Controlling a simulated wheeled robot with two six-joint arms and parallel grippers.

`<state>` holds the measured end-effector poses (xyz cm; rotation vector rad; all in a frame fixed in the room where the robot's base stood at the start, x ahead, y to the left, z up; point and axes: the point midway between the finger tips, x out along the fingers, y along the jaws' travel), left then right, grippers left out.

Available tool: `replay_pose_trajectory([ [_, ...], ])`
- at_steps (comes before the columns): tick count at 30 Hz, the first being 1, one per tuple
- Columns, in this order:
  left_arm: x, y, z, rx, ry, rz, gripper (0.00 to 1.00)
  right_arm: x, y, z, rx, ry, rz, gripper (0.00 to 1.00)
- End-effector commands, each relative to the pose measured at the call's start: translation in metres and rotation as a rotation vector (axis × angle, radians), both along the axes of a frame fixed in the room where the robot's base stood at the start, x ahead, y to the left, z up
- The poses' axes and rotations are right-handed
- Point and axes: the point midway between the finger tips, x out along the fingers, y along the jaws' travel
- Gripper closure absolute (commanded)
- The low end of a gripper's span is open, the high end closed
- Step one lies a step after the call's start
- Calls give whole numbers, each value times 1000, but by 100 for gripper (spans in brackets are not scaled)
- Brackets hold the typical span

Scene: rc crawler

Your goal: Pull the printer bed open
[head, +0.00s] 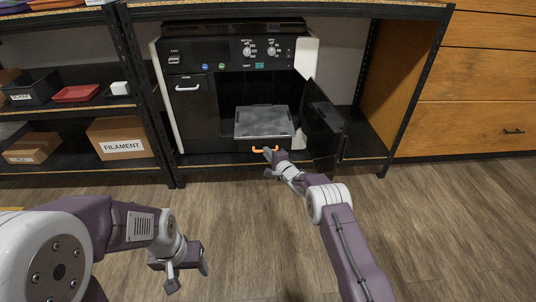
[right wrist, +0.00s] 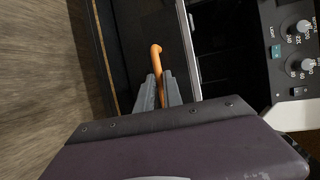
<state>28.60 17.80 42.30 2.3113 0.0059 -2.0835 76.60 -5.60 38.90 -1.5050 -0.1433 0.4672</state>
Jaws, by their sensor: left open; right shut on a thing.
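The black printer (head: 200,108) stands on a low shelf with its front door (head: 325,125) swung open to the right. Its grey bed (head: 263,122) shows in the opening and juts out toward the front. An orange handle (head: 258,150) is at the bed's front edge, low down. My right gripper (head: 270,153) is shut on this handle. In the right wrist view the fingers (right wrist: 160,90) close around the orange handle (right wrist: 157,58), whose bent end sticks out past them. My left gripper (head: 188,275) is open and empty over the floor at the lower left.
The open door stands just right of my right gripper. Shelves at the left hold a FILAMENT box (head: 121,137), a red tray (head: 76,93) and a black bin (head: 32,87). Wooden drawers (head: 480,100) are at the right. The wood floor in front is clear.

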Motion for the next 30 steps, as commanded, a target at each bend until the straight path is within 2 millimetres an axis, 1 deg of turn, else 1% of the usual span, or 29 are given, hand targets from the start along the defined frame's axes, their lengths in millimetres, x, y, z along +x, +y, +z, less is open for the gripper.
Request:
replay_pose_trajectory([
  [5,0,0,0,0,0,0,40,0,-1,0,1,0,-1,100],
  [6,0,0,0,0,0,0,40,0,-1,0,1,0,-1,78],
  [7,0,0,0,0,0,0,40,0,-1,0,1,0,-1,70],
  [8,0,0,0,0,0,0,40,0,-1,0,1,0,-1,67],
  [16,0,0,0,0,0,0,40,0,0,0,0,0,-1,67],
  [20,0,0,10,0,0,0,40,-6,-3,4,1,4,0,67],
  [23,0,0,25,0,0,0,40,-17,-8,10,0,4,-1,67],
  [28,0,0,50,0,0,0,40,-43,-19,17,1,5,-3,67],
  [30,0,0,50,0,0,0,40,-53,-23,14,0,4,-2,67],
])
